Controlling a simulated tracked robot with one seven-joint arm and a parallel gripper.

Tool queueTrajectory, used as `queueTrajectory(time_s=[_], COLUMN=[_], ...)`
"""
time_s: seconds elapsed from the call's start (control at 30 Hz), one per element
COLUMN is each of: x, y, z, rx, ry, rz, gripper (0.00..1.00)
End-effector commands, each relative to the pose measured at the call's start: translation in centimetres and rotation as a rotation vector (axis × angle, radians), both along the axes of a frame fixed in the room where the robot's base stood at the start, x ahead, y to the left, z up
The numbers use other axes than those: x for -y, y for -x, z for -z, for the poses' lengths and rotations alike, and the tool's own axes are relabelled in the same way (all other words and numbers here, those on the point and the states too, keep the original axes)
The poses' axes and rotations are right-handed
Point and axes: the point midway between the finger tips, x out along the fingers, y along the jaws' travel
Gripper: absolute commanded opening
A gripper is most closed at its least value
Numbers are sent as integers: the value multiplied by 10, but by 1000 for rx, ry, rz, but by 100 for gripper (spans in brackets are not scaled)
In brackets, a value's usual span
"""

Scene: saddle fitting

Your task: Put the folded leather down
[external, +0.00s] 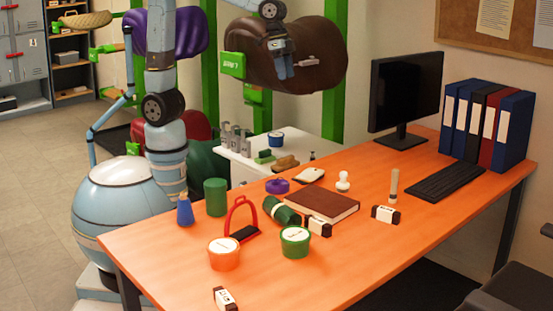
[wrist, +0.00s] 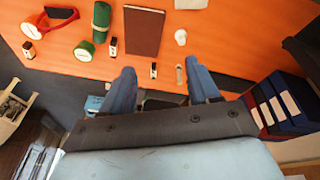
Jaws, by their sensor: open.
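A flat brown rectangular piece (external: 322,203), which may be the folded leather or a book, lies on the orange desk (external: 180,255). It also shows in the wrist view (wrist: 144,30), flat and clear of my fingers. My gripper (external: 284,72) is raised above and behind the desk, in front of a large brown saddle shape (external: 325,55). In the wrist view my gripper (wrist: 160,70) has its two blue fingers wide apart, with nothing held between them.
Around the brown piece are a green roll (external: 283,210), a green tub (external: 295,242), an orange tub (external: 224,254), a white stamp (external: 343,181) and small labelled blocks. A monitor (external: 405,90), keyboard (external: 448,180) and binders (external: 487,120) stand right.

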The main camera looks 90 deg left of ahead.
Motion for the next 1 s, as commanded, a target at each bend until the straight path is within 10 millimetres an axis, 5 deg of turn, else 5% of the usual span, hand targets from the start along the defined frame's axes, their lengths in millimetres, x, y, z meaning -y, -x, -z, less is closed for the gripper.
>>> queueTrajectory(time_s=[0.2, 0.5, 0.8, 1.0], x=[-53, -107, -139, -147], y=[60, 144, 221, 245], z=[-23, -30, -14, -4], rx=[58, 140, 218, 244], ry=[13, 10, -16, -28], rz=[-87, -203, -314, -352], gripper=[61, 61, 61, 61])
